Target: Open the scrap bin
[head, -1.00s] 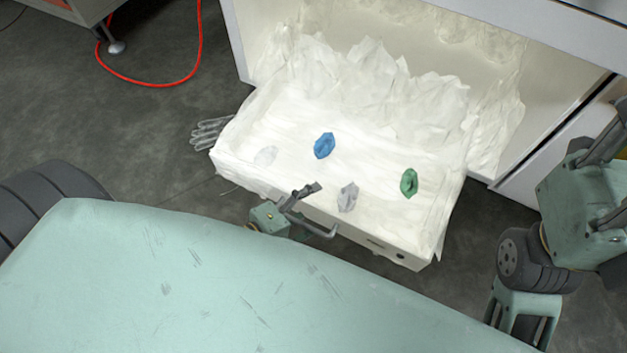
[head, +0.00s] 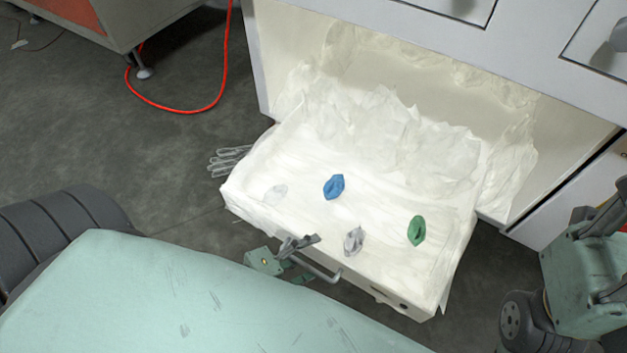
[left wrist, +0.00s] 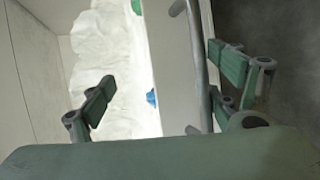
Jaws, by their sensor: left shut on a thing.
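The scrap bin (head: 388,298) is a white pull-out drawer standing well out of its cabinet. Crumpled whitish film fills it, and a blue piece (head: 334,187), a green piece (head: 417,231) and two pale grey pieces (head: 354,240) lie on top. My left gripper (head: 298,246) is at the bin's front, shut on the bar handle (head: 322,273). In the left wrist view the handle (left wrist: 197,65) passes between the spread finger links. My right arm is at the right edge of the head view; its gripper (head: 603,215) is cut off and its jaws are unclear.
The cabinet (head: 400,25) stands behind the bin. A clear glove (head: 228,160) lies on the floor left of the bin. A red hose (head: 222,75) curves over the floor near another cabinet (head: 140,25). My teal base is close in front of the bin.

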